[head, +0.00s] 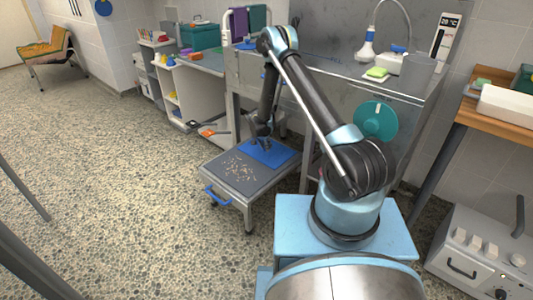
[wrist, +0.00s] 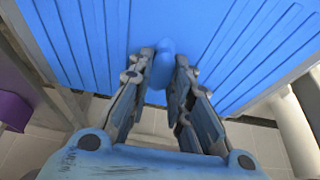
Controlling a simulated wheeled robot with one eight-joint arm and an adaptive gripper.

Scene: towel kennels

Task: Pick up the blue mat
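In the wrist view the ribbed blue mat (wrist: 85,40) fills the upper part. My gripper (head: 264,140) points down just over the mat. In the wrist view my gripper's fingers (wrist: 167,62) stand apart on either side of a smooth blue raised lump on the mat. The lump is close to the left finger, with a narrow gap to the right one. Contact at the fingertips is hard to make out.
Pale crumbs (head: 238,168) lie scattered on the platform's near part, and a blue handle (head: 217,196) sticks out at its front. A metal sink bench (head: 335,75) stands behind. A white shelf unit (head: 180,100) is at the back left. The speckled floor to the left is open.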

